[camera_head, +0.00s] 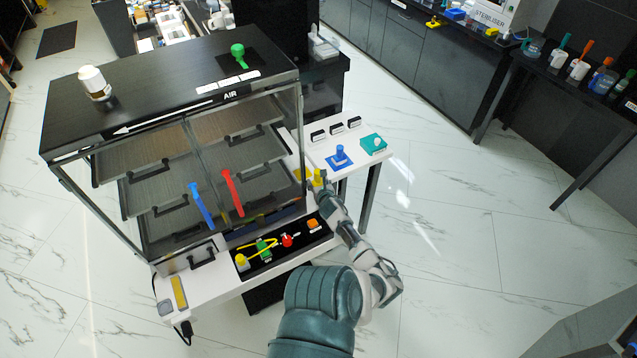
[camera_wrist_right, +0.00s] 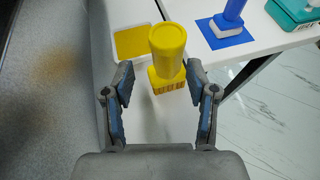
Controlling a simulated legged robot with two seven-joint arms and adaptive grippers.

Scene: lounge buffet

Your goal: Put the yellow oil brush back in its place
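The yellow oil brush (camera_wrist_right: 167,52) is upright in the right wrist view, with a thick round handle and a bristle block below. It also shows in the head view (camera_head: 317,177), partly hidden by my gripper. My right gripper (camera_wrist_right: 160,80) is open, with one finger on each side of the brush; a gap shows on the left, and contact on the right is unclear. A flat yellow square (camera_wrist_right: 132,42) lies on the white side shelf (camera_wrist_right: 190,12), just left of the brush. The square also shows in the head view (camera_head: 302,174). My left gripper is not in view.
A blue brush (camera_head: 340,152) stands on a blue square to the right, beside a teal box (camera_head: 373,144). The glass-fronted cabinet (camera_head: 170,90) is close on the left. A black panel with coloured knobs (camera_head: 285,240) lies in front. Open floor is to the right.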

